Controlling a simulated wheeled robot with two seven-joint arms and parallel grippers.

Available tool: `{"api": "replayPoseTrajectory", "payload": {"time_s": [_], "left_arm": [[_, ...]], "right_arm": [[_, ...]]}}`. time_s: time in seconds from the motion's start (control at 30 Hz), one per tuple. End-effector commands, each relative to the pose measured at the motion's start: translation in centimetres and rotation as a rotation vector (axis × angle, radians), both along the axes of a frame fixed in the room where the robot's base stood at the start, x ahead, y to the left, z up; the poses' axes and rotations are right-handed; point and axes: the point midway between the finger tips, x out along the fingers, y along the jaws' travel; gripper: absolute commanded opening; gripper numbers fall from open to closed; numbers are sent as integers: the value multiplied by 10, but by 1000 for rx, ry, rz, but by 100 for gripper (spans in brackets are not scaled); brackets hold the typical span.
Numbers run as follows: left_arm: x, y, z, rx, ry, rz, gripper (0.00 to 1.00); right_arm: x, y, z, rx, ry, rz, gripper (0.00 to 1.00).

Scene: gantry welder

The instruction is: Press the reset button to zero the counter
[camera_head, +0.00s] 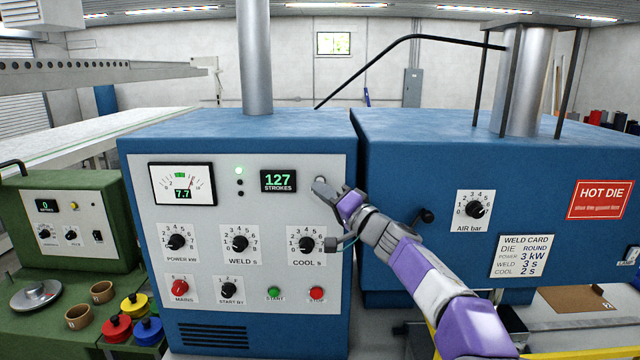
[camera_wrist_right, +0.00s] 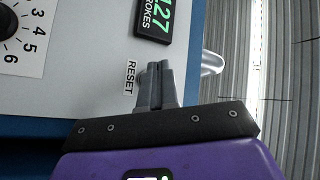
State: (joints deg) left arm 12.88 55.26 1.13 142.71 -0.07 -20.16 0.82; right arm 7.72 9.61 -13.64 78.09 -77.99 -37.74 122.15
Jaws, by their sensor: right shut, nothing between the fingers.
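The counter display (camera_head: 278,181) reads 127 STROKES in green on the grey front panel (camera_head: 300,270) of the blue welder cabinet. It also shows sideways in the right wrist view (camera_wrist_right: 155,15). My right gripper (camera_head: 321,187) is just right of the counter, its fingertips at the panel. In the right wrist view, its shut, empty fingers (camera_wrist_right: 154,72) point at the panel beside the RESET label (camera_wrist_right: 130,78). The reset button is hidden behind or blends with the fingertips; I cannot tell whether they touch it. My left gripper is not in view.
The COOL s knob (camera_head: 306,244) lies just below my right gripper. A green START button (camera_head: 274,293) and red STOP button (camera_head: 317,293) are lower on the panel.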

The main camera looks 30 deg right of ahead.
Motion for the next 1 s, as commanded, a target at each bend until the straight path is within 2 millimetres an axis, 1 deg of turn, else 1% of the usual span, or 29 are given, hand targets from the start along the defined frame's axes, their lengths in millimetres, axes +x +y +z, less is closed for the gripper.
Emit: {"api": "replayPoseTrajectory", "payload": {"time_s": [0.77, 1.0], "left_arm": [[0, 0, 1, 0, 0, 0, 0], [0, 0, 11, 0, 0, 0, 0]], "right_arm": [[0, 0, 0, 0, 0, 0, 0], [5, -2, 1, 1, 3, 0, 0]]}}
